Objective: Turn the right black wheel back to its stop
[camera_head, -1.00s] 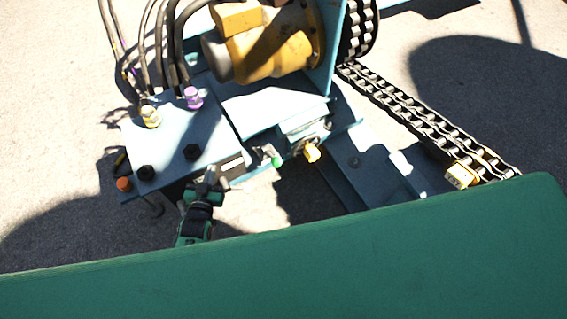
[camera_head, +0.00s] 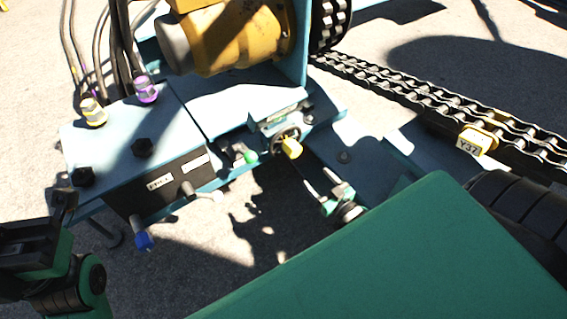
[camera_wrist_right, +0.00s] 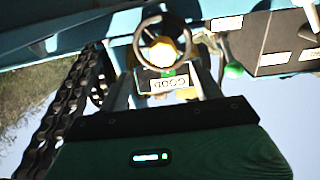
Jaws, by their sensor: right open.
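A small black handwheel (camera_head: 284,132) with a yellow knob (camera_head: 292,148) sits on the blue frame, below the yellow motor. The right wrist view shows the wheel's ring (camera_wrist_right: 160,18) face on, with a label below it. My right gripper (camera_head: 325,184) is open and empty in the head view, below and right of the wheel, its fingers pointing up-left, apart from it. My left gripper (camera_head: 64,206) is at the lower left, beside the valve block; I cannot tell whether it is open.
The valve block (camera_head: 160,188) has levers, one with a blue tip (camera_head: 143,240). A green-tipped lever (camera_head: 250,156) is close left of the wheel. A chain (camera_head: 400,90) with a yellow tag runs to the right. A green panel (camera_head: 420,260) fills the lower right.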

